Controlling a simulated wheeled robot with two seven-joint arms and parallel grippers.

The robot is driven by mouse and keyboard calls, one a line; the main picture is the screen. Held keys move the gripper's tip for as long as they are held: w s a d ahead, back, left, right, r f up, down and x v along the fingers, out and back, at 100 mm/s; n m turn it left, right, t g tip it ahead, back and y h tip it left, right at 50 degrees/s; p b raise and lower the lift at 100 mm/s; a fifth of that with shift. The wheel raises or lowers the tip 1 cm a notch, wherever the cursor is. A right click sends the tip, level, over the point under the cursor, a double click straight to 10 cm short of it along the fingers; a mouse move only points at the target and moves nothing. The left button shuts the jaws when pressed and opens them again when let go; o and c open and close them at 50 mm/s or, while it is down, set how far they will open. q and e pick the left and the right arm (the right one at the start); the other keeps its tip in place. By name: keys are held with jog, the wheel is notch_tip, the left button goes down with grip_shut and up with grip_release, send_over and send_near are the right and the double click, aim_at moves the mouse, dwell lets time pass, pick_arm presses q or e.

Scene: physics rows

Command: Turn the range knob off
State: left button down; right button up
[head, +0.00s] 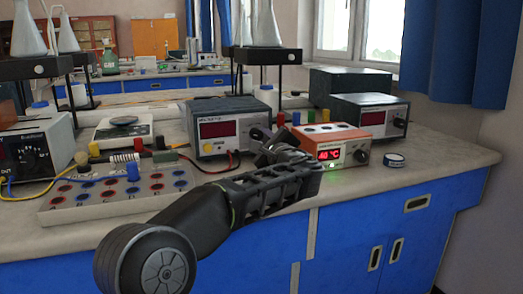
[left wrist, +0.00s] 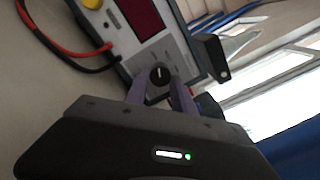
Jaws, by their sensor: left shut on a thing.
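The range knob (left wrist: 160,74) is small, round and black with a white pointer line. It sits on the front of a grey meter box (head: 218,148) with a dark red display, which also shows in the left wrist view (left wrist: 176,52). My left gripper (left wrist: 160,82) is shut on the knob, with one purple finger on each side of it. In the head view my left gripper (head: 264,138) reaches the meter's right front and hides the knob. My right gripper is in neither view.
An orange-topped heater (head: 343,132) reading 40 °C stands right of the gripper. Red and black leads (head: 232,160) hang at the meter's front. A board with coloured sockets (head: 70,205) lies left. A tape roll (head: 394,160) lies on clear bench at right.

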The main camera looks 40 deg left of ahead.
pick_arm(q)
jog(key=shift+n+b, duration=0.75)
jog(key=shift+n, duration=0.25)
jog(key=c, duration=1.1)
grip_release()
jog(key=shift+o, duration=0.2)
jog(key=shift+d, duration=0.1)
jog(key=p+v, duration=0.1)
jog(key=v, duration=0.6)
jog(key=shift+r, duration=0.15)
jog(key=shift+s+d, duration=0.25)
